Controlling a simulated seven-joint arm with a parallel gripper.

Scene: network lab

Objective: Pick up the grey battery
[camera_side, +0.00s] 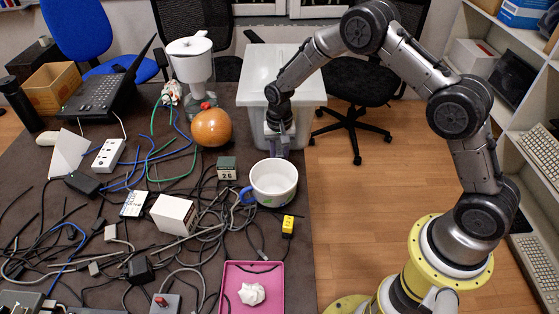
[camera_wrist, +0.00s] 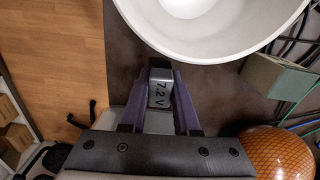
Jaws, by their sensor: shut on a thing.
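My gripper (camera_side: 279,146) points down near the table's right edge, behind the white cup and in front of the white bin. In the wrist view its two purple fingers are shut on the sides of the grey battery (camera_wrist: 159,92), which is marked "7.2 V" and has a dark end. In the side view the battery is mostly hidden by the fingers. I cannot tell whether it touches the table or hangs just above it.
A white cup with a blue handle (camera_side: 274,183) stands close by; its rim fills the top of the wrist view. An orange ball (camera_side: 211,128), a green-grey block (camera_side: 227,168), a yellow block (camera_side: 288,226) and a pink tray (camera_side: 232,271) are nearby. Cables clutter the left.

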